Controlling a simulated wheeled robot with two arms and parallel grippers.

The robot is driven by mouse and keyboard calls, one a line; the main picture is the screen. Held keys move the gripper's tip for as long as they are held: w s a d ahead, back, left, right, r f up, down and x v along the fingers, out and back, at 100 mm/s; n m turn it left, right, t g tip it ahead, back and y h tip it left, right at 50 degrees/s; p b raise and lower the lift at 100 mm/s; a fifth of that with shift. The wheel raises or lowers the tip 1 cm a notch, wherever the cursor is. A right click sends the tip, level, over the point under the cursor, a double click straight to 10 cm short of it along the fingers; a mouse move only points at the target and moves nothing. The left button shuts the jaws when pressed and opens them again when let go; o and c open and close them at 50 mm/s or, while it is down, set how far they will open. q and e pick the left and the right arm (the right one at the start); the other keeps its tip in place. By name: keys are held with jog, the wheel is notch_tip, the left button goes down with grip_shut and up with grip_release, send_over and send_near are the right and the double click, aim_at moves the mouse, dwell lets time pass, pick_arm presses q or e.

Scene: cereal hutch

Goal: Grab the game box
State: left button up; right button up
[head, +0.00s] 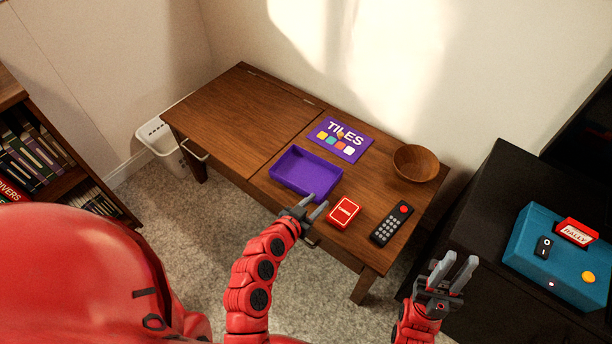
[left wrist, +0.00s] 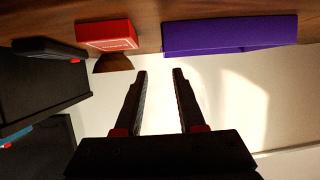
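The game box appears as two purple parts on the wooden table. An open, empty purple tray (head: 284,181) lies at the middle, and a flat piece marked "TILES" (head: 340,139) with coloured squares lies behind it. My left gripper (head: 316,204) is by the tray's front right corner, open. In the left wrist view the tray (left wrist: 230,35) shows as a purple wall at the top, beyond the open fingers (left wrist: 160,76), with nothing between them. My right gripper (head: 460,262) is open and empty, right of the table's front edge.
A red card box (head: 343,213), a black remote (head: 392,224) and a wooden bowl (head: 415,164) sit on the table's right part. The table's left part (head: 240,115) is bare. A black cabinet (head: 480,230) with a blue box (head: 560,262) stands at right.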

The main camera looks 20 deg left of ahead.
aim_at(333, 184)
pick_arm(q)
jog(key=x, duration=0.6)
jog(key=shift+w+f, duration=0.1)
jog(key=shift+w, duration=0.05)
jog(key=shift+a+b+x, duration=0.15)
jog(key=shift+b+x, duration=0.15)
jog(key=shift+x, duration=1.05)
jog(key=shift+a+b+x, duration=0.15)
jog(key=shift+b+x, duration=0.1)
jog(key=shift+x, duration=1.05)
jog(key=shift+f, duration=0.2)
grip_shut()
